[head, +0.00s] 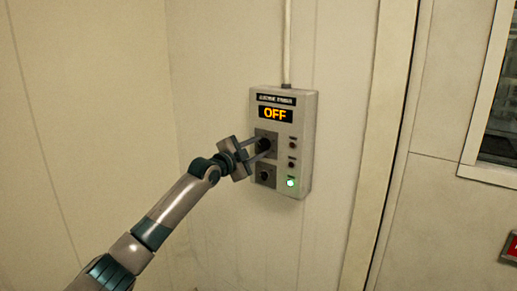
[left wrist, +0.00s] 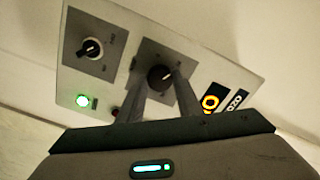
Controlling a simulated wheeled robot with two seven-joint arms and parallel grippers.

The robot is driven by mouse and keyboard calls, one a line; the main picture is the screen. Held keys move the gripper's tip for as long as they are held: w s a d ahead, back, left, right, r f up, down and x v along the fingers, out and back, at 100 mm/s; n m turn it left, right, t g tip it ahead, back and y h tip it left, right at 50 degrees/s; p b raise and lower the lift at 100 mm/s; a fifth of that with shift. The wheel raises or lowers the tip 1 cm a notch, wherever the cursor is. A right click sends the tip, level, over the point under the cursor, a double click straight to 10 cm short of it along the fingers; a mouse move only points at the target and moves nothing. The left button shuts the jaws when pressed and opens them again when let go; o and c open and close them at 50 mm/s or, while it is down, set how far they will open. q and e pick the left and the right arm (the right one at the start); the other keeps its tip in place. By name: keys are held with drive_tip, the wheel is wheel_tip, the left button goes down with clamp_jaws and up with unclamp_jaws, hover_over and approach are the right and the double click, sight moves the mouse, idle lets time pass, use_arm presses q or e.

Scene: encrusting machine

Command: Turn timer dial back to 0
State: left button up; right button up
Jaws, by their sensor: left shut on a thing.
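The timer box (head: 308,140) is a pale unit on the wall, and its display (head: 275,114) reads OFF in orange. The black timer dial (head: 264,144) sits on a grey plate below the display. It also shows in the left wrist view (left wrist: 160,76), with a light pointer mark. My left gripper (head: 262,147) is shut on the dial, one finger on either side of it. The fingers also show in the left wrist view (left wrist: 158,92). My right gripper is in neither view.
A smaller switch knob (left wrist: 89,48) sits on its own plate beside the dial's plate. A green lamp (head: 291,183) is lit at the box's lower right, under two dark buttons. A conduit (head: 287,45) runs up from the box. The wall around is bare.

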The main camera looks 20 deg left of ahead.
use_arm(q)
drive_tip(key=shift+f, duration=0.1)
drive_tip(key=n, duration=0.5)
drive_tip(key=shift+n, duration=0.4)
drive_tip(key=n, duration=0.5)
drive_tip(key=shift+n, duration=0.4)
drive_tip(key=shift+p, duration=0.3)
drive_tip(key=o, duration=1)
drive_tip(key=shift+o, duration=0.2)
drive_tip(key=shift+s, duration=0.15)
